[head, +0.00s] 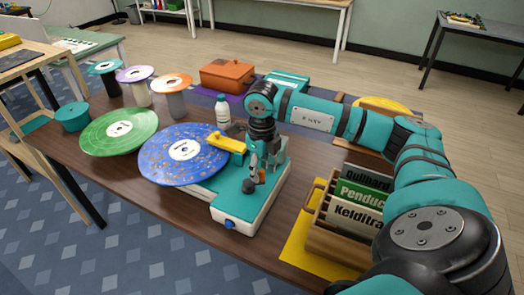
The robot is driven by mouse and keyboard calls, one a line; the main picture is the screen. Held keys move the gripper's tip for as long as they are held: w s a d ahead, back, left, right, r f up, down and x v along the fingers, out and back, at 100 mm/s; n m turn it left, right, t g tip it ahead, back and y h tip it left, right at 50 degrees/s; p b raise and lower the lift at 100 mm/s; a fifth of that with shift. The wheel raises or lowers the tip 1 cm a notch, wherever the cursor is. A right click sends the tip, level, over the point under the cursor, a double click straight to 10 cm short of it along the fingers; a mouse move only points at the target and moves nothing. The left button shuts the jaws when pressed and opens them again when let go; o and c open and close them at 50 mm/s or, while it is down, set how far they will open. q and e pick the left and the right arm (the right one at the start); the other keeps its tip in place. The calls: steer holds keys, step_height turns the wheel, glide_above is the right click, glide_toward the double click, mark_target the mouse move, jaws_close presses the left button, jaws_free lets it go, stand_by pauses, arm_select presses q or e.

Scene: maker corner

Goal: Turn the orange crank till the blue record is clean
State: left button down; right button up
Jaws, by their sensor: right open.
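The blue record (178,160) lies flat on a teal and white machine (237,205). Many brownish specks are scattered over its blue surface around the white label. A yellow arm (227,143) reaches from the machine over the record's right edge. My right gripper (259,172) points down over the right part of the machine, its fingers open. I cannot make out an orange crank; the gripper covers that part of the machine. Whether the fingers touch anything is too small to tell. My left gripper is not in view.
A green record (119,131) lies to the left. A wooden crate of sleeves (330,238) stands close on the right, on a yellow mat (297,250).

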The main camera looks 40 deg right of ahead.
step_height(320, 180, up, 10)
stand_by(0.3)
steer(key=shift+w, duration=0.1)
stand_by(0.9)
